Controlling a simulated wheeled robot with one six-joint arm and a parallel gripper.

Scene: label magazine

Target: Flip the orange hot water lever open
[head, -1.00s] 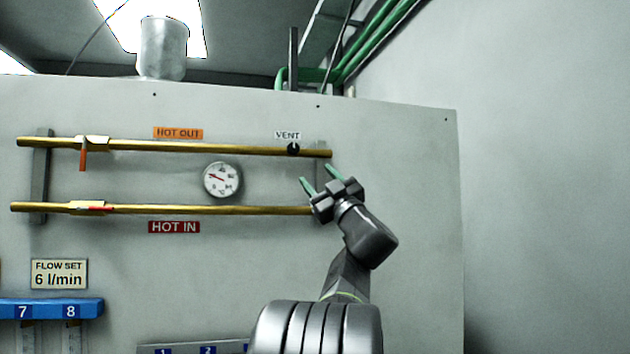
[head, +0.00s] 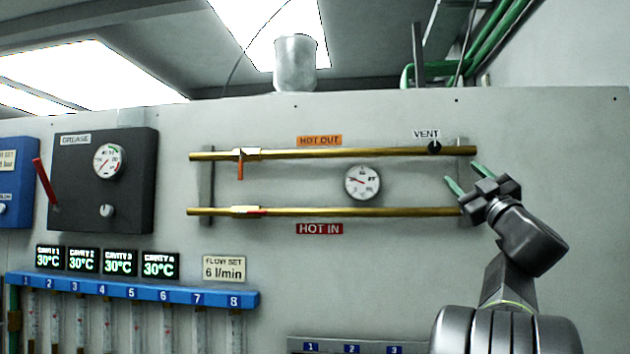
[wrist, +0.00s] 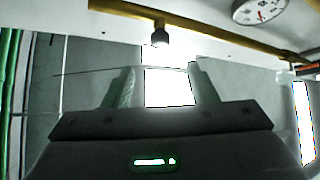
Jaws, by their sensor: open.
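The orange lever (head: 240,169) hangs straight down from a brass valve on the upper brass pipe (head: 350,152), crosswise to the pipe, left of the orange HOT OUT label (head: 319,141). My gripper (head: 466,178) is open and empty in the head view, at the right ends of the pipes and far right of the lever. In the wrist view its two green fingers stand apart (wrist: 164,82) with nothing between them. The orange lever cannot be made out in the wrist view.
A red lever (head: 257,212) lies along the lower HOT IN pipe (head: 350,211). A round gauge (head: 362,182) sits between the pipes. The black VENT knob (head: 434,147) is near my gripper. A dark grease box (head: 80,190) with a red handle is at the left.

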